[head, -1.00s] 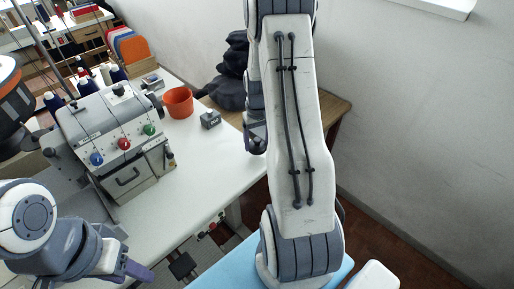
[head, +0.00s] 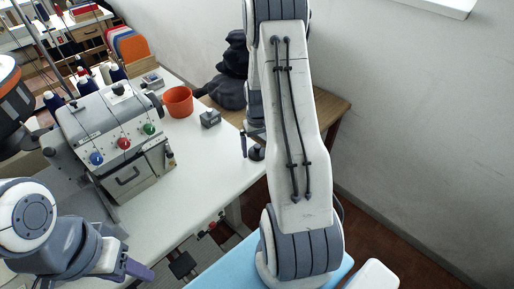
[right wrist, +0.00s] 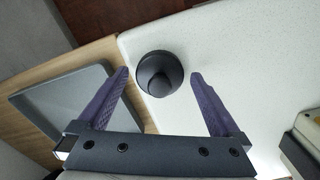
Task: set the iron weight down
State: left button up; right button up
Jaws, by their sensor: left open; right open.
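The iron weight (right wrist: 158,72) is a dark, round piece with a knob on top. It stands upright on the white table near the edge, beside the wooden surface. In the head view the weight (head: 257,153) shows just left of my right arm. My right gripper (right wrist: 160,75) is open, with one purple finger on each side of the weight and gaps between. In the head view one finger of it shows left of the weight; the rest is partly hidden by my arm. My left gripper (head: 137,271) is at the lower left, away from the weight; it is open.
A grey tray (right wrist: 62,103) lies on the wooden surface beside the white table (head: 205,165). A small grey block (head: 210,119) and an orange cup (head: 178,102) stand farther back. The buttonhole machine (head: 118,140) fills the left side.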

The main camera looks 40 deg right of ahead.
aim_at(257, 147)
notch_tip(257, 147, up, 12)
dwell(0.4)
jog(key=s+a+r+n, duration=0.1)
jog(key=a+r+n, duration=0.15)
jog(key=a, duration=0.85)
jog(key=s+a+r+n, duration=0.2)
jog(key=a+r, duration=0.1)
jog(key=a, duration=0.8)
jog(key=s+a+n, duration=0.3)
jog(key=s+a, duration=0.3)
jog(key=s, duration=0.2)
jog(key=s+a+r+n+y, duration=0.1)
jog(key=s+a+n, duration=0.2)
jog(key=s+a, duration=0.4)
jog(key=shift+s+r, duration=0.3)
jog(key=shift+s, duration=0.95)
jog(key=shift+n, duration=0.25)
notch_tip(257, 147, up, 3)
jog(key=p, duration=0.3)
jog(key=shift+r, duration=0.15)
